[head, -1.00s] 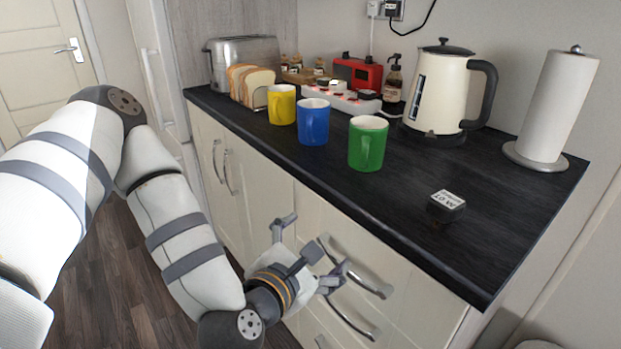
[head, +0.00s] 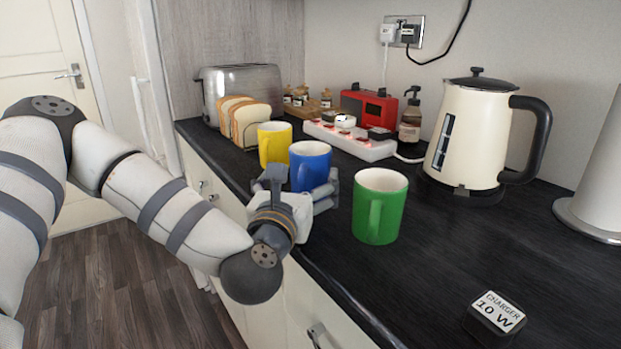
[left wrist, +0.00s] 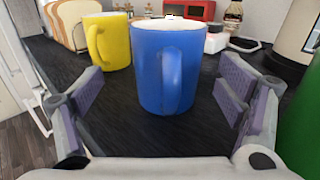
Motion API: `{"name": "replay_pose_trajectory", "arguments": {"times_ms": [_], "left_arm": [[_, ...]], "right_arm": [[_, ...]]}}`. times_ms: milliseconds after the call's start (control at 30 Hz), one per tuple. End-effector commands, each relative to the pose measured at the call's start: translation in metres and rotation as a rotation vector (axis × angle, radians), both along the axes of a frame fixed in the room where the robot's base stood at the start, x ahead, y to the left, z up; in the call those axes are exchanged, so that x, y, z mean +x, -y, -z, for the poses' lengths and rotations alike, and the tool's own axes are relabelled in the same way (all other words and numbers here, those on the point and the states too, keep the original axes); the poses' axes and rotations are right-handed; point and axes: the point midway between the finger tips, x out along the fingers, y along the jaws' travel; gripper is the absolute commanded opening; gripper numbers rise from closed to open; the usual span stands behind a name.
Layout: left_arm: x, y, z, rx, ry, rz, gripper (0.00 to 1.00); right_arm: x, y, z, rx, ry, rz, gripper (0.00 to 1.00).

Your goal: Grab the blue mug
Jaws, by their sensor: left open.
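The blue mug (head: 311,163) stands upright on the dark counter between the yellow mug (head: 274,144) and the green mug (head: 379,206). My left gripper (head: 302,186) is in front of it and hides its lower part in the head view. In the left wrist view the blue mug (left wrist: 152,65) stands ahead, between and beyond the open fingers of my left gripper (left wrist: 165,98), with its handle facing the camera. The fingers appear apart from the mug. My right gripper is not in view.
The yellow mug stands close on the left, the green mug close on the right. Behind are a power strip (head: 350,142), a red radio (head: 369,108), a toaster (head: 241,90) with bread and a kettle (head: 466,140). A small charger box (head: 494,317) lies front right.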

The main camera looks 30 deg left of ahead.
Motion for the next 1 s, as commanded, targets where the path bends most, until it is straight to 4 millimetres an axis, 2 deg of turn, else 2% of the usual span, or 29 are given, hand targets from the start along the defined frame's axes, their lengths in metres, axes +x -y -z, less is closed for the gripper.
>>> {"name": "replay_pose_trajectory", "arguments": {"times_ms": [100, 200, 467, 567, 700, 800, 1000], "left_arm": [[0.023, -0.003, -0.006, 0.004, 0.005, 0.000, 0.88], [0.038, -0.009, -0.004, 0.003, 0.001, -0.001, 0.88], [0.045, -0.011, -0.002, 0.001, -0.003, 0.002, 0.88], [0.044, -0.011, -0.002, 0.001, -0.004, 0.002, 0.70], [0.044, -0.011, -0.002, 0.002, -0.004, 0.002, 0.38], [0.044, -0.011, -0.003, 0.002, -0.001, 0.002, 0.18], [0.044, -0.011, -0.003, 0.002, -0.002, 0.002, 0.18]], "right_arm": [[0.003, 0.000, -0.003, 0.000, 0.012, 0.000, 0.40], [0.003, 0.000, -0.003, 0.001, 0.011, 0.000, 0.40], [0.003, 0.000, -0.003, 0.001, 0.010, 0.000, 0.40], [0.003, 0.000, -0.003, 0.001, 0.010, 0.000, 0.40], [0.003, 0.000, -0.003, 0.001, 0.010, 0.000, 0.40], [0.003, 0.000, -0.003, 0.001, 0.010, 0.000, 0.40], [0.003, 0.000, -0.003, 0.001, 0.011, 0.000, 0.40]]}}
